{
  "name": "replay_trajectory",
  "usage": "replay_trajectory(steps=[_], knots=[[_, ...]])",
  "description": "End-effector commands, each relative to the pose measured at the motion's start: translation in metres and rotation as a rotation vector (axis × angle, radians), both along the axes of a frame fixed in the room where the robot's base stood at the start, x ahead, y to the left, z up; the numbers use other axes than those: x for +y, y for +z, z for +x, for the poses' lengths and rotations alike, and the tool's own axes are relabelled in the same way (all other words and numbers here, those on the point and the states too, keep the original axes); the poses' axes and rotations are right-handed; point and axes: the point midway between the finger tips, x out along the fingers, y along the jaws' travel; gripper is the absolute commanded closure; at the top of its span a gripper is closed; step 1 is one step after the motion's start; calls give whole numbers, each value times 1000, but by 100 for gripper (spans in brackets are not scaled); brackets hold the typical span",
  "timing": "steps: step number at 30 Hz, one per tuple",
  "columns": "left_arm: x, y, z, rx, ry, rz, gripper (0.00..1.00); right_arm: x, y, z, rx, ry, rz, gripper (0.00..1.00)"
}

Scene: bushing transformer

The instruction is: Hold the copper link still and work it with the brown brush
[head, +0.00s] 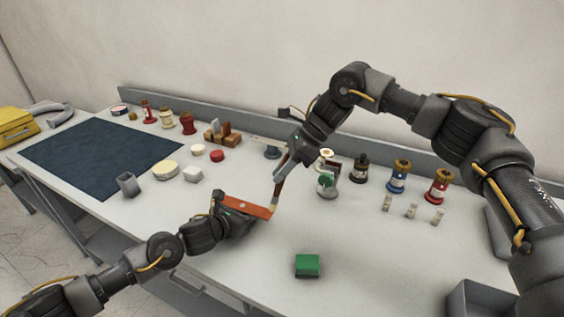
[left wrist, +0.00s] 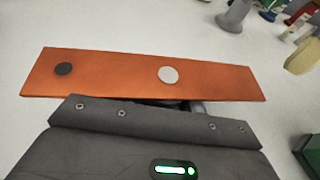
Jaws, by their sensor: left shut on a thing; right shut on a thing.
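The copper link (head: 247,208) is a flat orange bar above the front middle of the table. My left gripper (head: 236,211) is shut on it. The left wrist view shows the link (left wrist: 115,72) lying across the jaws, with a dark round spot (left wrist: 63,69) and a pale silver disc (left wrist: 168,74) on its face. My right gripper (head: 283,166) is shut on the brown brush (head: 277,190), which points down with its pale tip close to the link's right end. I cannot tell whether the tip touches.
A green block (head: 307,265) lies on the table in front. A grey cup (head: 127,185), a dark mat (head: 65,148) and small round tins stand to the left. Several coloured bottles, such as a blue one (head: 398,178), line the back right. A grey bin (head: 458,302) is front right.

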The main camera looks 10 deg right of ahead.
Motion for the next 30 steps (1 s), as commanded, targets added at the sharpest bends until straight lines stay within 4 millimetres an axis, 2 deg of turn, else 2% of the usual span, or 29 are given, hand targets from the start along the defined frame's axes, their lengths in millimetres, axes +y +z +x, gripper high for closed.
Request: replay_trajectory(steps=[1,5,26,30], knots=[[2,-9,-2,11,-1,13,97,0,-6,0,1,0,0,100],[2,-9,-2,11,-1,13,97,0,-20,0,3,0,0,100],[2,-9,-3,11,-1,13,97,54,-23,36,0,0,0,100],[2,-9,-2,11,0,13,97,44,-22,30,1,0,0,100]])
